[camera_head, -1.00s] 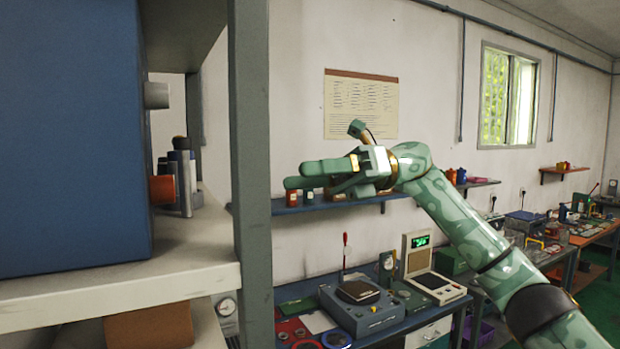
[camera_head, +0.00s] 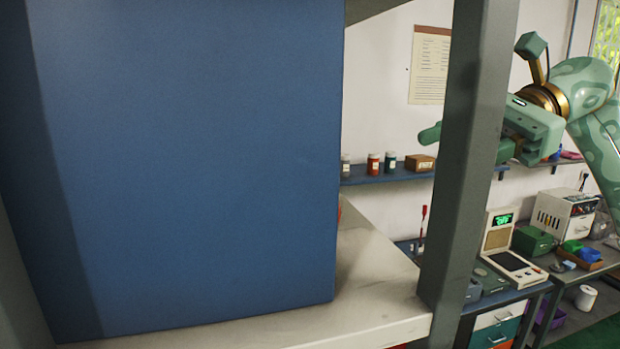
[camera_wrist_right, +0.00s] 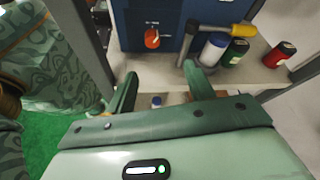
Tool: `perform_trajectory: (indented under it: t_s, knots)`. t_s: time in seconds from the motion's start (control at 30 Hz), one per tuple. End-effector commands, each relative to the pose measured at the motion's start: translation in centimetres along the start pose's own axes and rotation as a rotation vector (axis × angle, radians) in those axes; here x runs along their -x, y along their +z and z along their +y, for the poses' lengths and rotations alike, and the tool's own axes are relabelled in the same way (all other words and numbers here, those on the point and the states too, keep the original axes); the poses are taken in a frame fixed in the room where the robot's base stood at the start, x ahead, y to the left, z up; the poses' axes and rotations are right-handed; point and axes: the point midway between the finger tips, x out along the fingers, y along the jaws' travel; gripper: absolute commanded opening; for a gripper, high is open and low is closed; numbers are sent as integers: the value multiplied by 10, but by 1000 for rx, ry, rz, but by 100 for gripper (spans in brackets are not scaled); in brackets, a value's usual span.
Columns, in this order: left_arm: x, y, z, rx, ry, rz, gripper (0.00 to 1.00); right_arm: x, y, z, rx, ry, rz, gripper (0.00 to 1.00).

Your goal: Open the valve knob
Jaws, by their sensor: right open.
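An orange-red knob (camera_wrist_right: 152,38) sits on the front of a blue cabinet in the right wrist view, with small markings around it. The same blue box (camera_head: 200,160) fills the left of the head view, where the knob is hidden. My right gripper (camera_wrist_right: 160,74) is open and empty, its two fingers spread below the knob and apart from it. In the head view my right gripper (camera_head: 432,133) is partly hidden by a grey post. My left gripper is not in view.
The cabinet stands on a pale shelf (camera_head: 380,285) with an upright grey post (camera_head: 465,180) at its corner. Beside the knob are a yellow-handled hammer (camera_wrist_right: 240,29), a dark green bottle (camera_wrist_right: 235,52) and a red can (camera_wrist_right: 280,54). A workbench (camera_head: 510,300) stands behind.

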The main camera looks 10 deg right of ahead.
Motion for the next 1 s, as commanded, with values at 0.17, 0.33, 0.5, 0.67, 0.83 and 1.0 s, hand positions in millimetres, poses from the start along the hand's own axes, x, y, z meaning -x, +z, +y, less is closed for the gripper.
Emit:
perform_trajectory:
  t_s: [0.17,0.33,0.5,0.67,0.83,1.0]
  knots:
    - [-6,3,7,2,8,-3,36,-9,-3,3,58,11,6,53]
    - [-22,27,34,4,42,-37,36,-41,-6,4,58,14,4,53]
    - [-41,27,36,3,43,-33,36,-85,-6,5,57,14,2,53]
    - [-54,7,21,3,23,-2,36,-123,-4,5,56,14,2,53]
    - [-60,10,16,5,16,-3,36,-150,-3,4,54,12,2,53]
    - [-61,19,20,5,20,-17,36,-162,-2,4,53,10,3,53]
